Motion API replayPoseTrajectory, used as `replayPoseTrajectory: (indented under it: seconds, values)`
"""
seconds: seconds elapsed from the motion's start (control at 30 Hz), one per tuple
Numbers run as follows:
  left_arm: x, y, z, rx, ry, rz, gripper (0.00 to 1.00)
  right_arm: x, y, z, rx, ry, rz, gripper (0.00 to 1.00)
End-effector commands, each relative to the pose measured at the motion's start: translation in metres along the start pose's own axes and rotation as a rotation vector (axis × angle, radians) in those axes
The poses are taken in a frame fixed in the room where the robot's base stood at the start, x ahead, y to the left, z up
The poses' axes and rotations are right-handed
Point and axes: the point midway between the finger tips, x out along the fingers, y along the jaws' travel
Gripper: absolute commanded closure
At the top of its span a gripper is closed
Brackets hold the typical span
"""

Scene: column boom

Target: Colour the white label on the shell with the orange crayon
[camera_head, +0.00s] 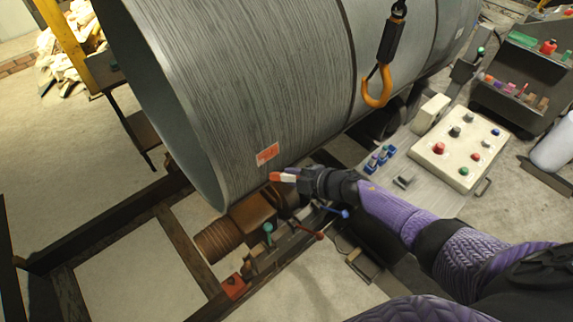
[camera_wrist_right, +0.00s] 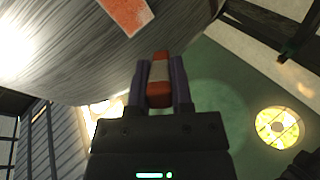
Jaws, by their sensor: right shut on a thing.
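The shell (camera_head: 240,80) is a large grey metal cylinder lying tilted across the head view. Its label (camera_head: 267,153) sits low near the shell's open end and looks mostly orange, with paler bits. The label also shows at the top of the right wrist view (camera_wrist_right: 127,14). My right gripper (camera_head: 297,178) is shut on the orange crayon (camera_head: 275,176), which has a pale wrapper and an orange tip. The crayon also shows between the fingers in the right wrist view (camera_wrist_right: 160,95). Its tip is apart from the label, just below it in the head view. My left gripper is not in view.
An orange crane hook (camera_head: 378,88) hangs in front of the shell. A control box (camera_head: 459,147) with coloured buttons stands right of my right forearm. A dark shelf rack (camera_head: 525,75) holds small items. Steel beams and a roller (camera_head: 222,240) lie under the shell.

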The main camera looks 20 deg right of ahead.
Motion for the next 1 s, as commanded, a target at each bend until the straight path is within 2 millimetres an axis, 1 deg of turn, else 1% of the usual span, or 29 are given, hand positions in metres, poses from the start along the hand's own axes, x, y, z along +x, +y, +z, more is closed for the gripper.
replayPoseTrajectory:
  seconds: [0.23,0.4,0.53,1.0]
  values:
    - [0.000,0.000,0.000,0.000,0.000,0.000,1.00,-0.001,-0.001,0.000,0.000,0.000,0.000,1.00]
    - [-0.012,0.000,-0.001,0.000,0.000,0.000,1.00,-0.019,-0.008,-0.002,0.003,0.000,-0.002,1.00]
    - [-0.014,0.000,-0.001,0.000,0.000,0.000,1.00,-0.027,-0.013,-0.002,0.001,0.000,-0.001,1.00]
    - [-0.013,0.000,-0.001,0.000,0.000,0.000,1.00,-0.026,-0.014,-0.002,0.000,0.000,0.000,1.00]
